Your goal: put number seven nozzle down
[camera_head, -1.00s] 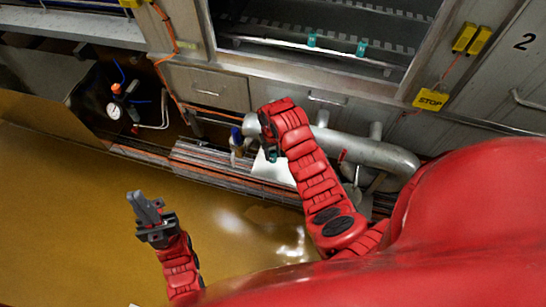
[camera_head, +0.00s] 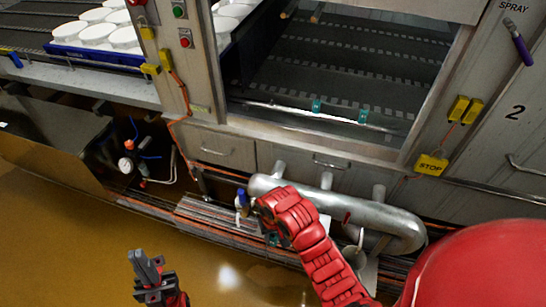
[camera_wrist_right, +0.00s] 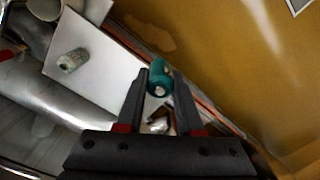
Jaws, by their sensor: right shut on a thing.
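My right gripper (camera_wrist_right: 160,100) is shut on a teal nozzle (camera_wrist_right: 160,73), held between its fingertips. Any number on this nozzle is not readable. In the head view my right forearm and wrist hide most of this gripper. Another nozzle, pale grey-green (camera_wrist_right: 72,61), lies on a white board (camera_wrist_right: 100,48), left of the held nozzle in the right wrist view. The held nozzle appears near the board's edge; its height above it cannot be told. My left gripper (camera_head: 147,264) is low at the left over the floor, with nothing visible in it; its finger gap is unclear.
A thick silver pipe (camera_head: 345,205) runs beside my right arm, below the cabinet drawers (camera_head: 222,147). A blue-capped bottle (camera_head: 242,200) stands left of my right wrist. A blue tray (camera_head: 97,58) of white moulds is on the upper left conveyor. The ochre floor (camera_head: 60,240) is open.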

